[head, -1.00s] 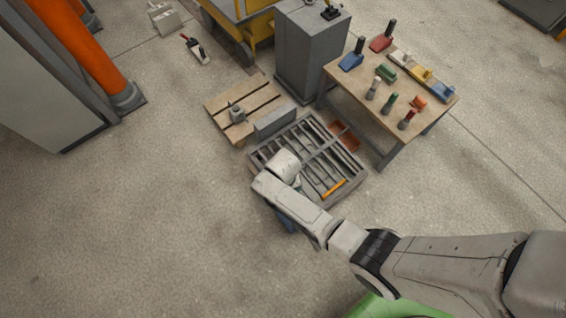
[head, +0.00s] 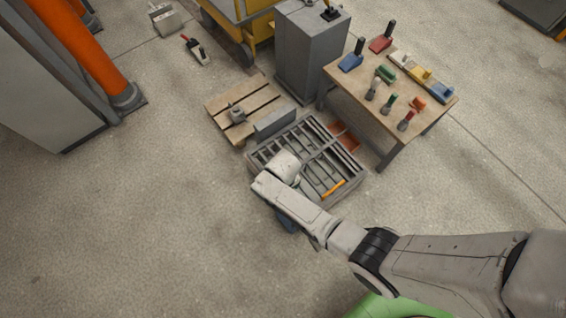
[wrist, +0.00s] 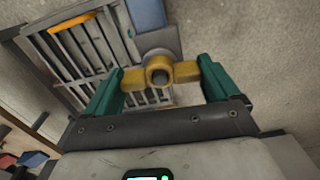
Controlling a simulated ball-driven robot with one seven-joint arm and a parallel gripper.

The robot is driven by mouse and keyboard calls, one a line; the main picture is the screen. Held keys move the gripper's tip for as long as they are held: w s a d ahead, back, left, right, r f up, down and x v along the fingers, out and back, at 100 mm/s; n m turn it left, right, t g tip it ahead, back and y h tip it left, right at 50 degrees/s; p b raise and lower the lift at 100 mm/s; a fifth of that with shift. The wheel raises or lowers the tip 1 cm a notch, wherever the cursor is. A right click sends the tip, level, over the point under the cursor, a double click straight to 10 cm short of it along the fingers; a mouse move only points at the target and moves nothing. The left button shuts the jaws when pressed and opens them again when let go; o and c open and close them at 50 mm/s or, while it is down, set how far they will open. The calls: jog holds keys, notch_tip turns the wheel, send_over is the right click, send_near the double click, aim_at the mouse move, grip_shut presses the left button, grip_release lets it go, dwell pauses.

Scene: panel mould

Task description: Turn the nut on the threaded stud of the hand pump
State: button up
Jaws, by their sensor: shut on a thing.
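In the wrist view, my gripper (wrist: 160,78) has its two green fingers on the opposite wings of a yellow nut (wrist: 185,72) and is shut on it. The nut sits around the round end of a stud (wrist: 159,76), seen nearly end-on. Behind it is a grey part (wrist: 160,40) with a blue block (wrist: 147,14) above, which looks like part of the hand pump. In the head view a blue piece (head: 287,222) shows under my arm; the nut, stud and my fingers are hidden there.
A grey slatted mould tray (head: 258,187) lies close beside my wrist, with an orange-handled tool (head: 333,189) on it. A wooden pallet (head: 219,101) and a workbench (head: 343,87) with several tools stand beyond.

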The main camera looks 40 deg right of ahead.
jog(key=n, duration=0.3)
jog(key=shift+f, duration=0.1)
jog(key=o, duration=0.8)
notch_tip(320, 180, up, 11)
jog(key=p, duration=0.3)
jog(key=shift+p, duration=0.35)
jog(key=shift+f, duration=0.1)
